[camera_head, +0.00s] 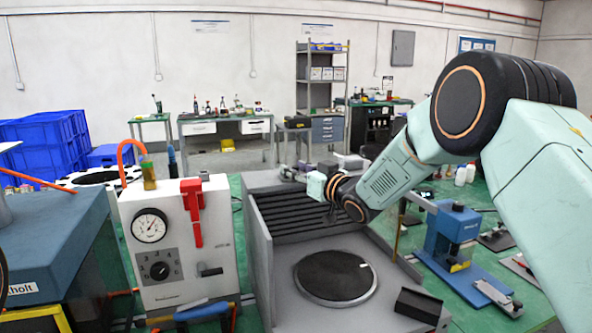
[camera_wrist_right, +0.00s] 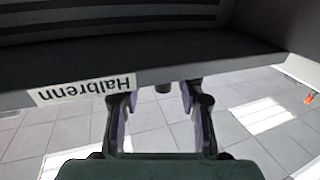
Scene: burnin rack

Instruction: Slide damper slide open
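The grey open-topped unit (camera_head: 259,250) stands in the middle of the head view, with dark slats (camera_head: 300,222) along its back. In the right wrist view, a dark panel (camera_wrist_right: 200,65) with an upside-down "Halbrenn" label (camera_wrist_right: 85,88) fills the top. A small dark knob (camera_wrist_right: 163,88) shows under its edge, possibly the damper slide's handle; I cannot be sure. My right gripper (camera_wrist_right: 160,100) is open, its fingers spread on either side of the knob with gaps visible. In the head view its arm reaches over the unit's back right. My left gripper is not in view.
A round dark plate (camera_head: 336,276) lies on the unit's floor, with a small black block (camera_head: 418,304) at its front right. A white gauge panel (camera_head: 165,245) stands close on the left. A blue press (camera_head: 452,232) stands on the right.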

